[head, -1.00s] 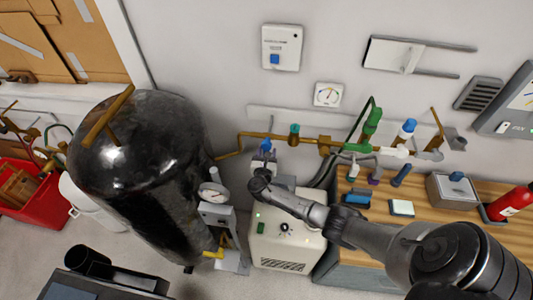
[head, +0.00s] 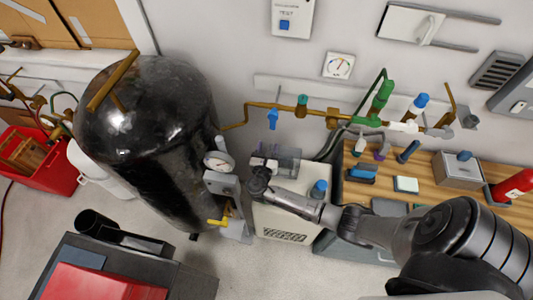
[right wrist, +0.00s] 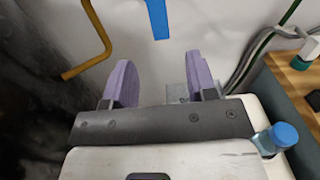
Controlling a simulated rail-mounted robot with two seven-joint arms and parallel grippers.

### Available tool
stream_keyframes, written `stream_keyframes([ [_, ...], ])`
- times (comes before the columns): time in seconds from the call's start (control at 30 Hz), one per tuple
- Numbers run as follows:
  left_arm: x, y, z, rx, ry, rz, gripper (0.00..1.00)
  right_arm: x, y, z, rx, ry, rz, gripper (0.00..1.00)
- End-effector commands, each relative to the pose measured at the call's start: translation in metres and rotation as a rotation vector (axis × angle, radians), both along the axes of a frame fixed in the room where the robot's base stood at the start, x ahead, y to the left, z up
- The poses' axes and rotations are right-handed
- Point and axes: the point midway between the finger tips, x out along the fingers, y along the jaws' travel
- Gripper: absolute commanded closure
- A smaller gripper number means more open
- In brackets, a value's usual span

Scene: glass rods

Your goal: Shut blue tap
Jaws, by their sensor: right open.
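The blue tap (head: 272,118) hangs from the brass pipe on the back wall, its lever pointing straight down, across the pipe. Its lower part shows at the top of the right wrist view (right wrist: 158,18). My right gripper (head: 265,162) is below the tap, above the beige machine. In the right wrist view its two purple-grey fingers (right wrist: 160,78) are spread apart with nothing between them. The blue lever is beyond the fingertips and apart from them. My left gripper is not in view.
A black tank (head: 150,130) with a pressure gauge (head: 217,162) stands left of the gripper. The beige machine (head: 285,222) is beneath it. A blue-capped bottle (head: 318,190) is close by. The pipe (head: 325,115) also carries a green valve (head: 380,98).

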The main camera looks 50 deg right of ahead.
Motion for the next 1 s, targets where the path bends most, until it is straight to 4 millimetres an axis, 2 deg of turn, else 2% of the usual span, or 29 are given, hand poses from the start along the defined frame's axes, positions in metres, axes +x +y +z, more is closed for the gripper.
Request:
stream_keyframes([
  [0.1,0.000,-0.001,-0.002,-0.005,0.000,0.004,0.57,-0.006,0.012,-0.001,0.001,-0.001,0.002,0.48],
  [0.3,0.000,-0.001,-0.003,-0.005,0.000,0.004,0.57,-0.011,0.020,0.000,-0.001,0.000,0.000,0.48],
  [1.0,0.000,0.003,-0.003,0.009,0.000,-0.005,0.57,-0.011,0.020,0.000,0.009,-0.018,0.000,0.48],
])
